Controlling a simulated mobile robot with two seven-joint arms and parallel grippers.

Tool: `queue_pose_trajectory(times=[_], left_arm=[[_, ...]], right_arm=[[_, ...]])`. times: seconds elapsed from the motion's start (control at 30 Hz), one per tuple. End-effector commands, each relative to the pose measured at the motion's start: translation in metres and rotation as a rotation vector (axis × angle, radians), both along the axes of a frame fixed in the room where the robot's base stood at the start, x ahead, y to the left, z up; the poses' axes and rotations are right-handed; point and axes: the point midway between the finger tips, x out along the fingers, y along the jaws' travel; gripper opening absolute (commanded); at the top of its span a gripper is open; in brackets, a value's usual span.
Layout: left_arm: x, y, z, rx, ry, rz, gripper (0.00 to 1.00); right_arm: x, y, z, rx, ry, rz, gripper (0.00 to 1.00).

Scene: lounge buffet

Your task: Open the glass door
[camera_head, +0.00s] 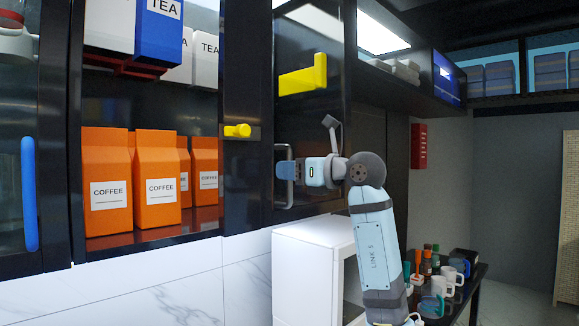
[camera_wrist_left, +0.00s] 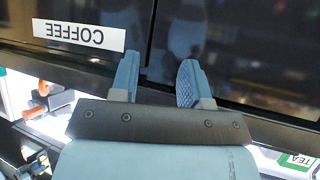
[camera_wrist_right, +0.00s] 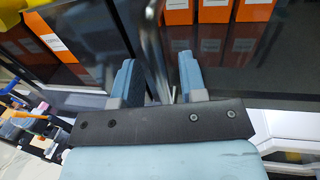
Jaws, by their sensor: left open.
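In the head view the dark glass door (camera_head: 308,118) has a grey metal bar handle (camera_head: 290,183) on its lower part. My right gripper (camera_head: 281,170) is at this handle. In the right wrist view the bar (camera_wrist_right: 153,45) runs between the spread fingers of my right gripper (camera_wrist_right: 157,78). I cannot tell whether either finger touches it. Whether the door stands slightly ajar is unclear. My left gripper is outside the head view. In the left wrist view my left gripper (camera_wrist_left: 158,78) is open and empty, in front of a dark cabinet front.
Orange coffee boxes (camera_head: 160,180) and tea boxes (camera_head: 158,35) stand on shelves to the left. A yellow knob (camera_head: 237,131), yellow handle (camera_head: 303,75) and blue handle (camera_head: 29,195) stick out. A white box-like appliance (camera_head: 302,275) stands below the door. Mugs (camera_head: 449,277) stand on a table at right.

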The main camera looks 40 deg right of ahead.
Motion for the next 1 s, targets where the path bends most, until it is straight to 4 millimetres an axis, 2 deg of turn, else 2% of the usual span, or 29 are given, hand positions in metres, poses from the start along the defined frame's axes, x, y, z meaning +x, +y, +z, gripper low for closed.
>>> queue_pose_trajectory(times=[0.37,0.53,0.57,1.0], left_arm=[[0.001,-0.0003,0.005,-0.002,-0.007,0.0,0.43],[0.0007,-0.0003,0.0048,-0.002,-0.006,0.001,0.43],[0.0007,-0.0003,0.0047,-0.002,-0.006,0.0,0.43],[0.0001,0.0002,0.0009,-0.001,-0.002,0.0,0.43]], right_arm=[[0.0063,0.0021,-0.0002,-0.001,0.0,0.001,0.39],[0.0061,0.002,-0.0002,-0.001,0.0,0.001,0.02],[0.0061,0.002,-0.0002,-0.001,0.0,0.001,0.0],[0.0046,-0.0013,-0.0011,-0.001,0.001,0.043,0.0]])
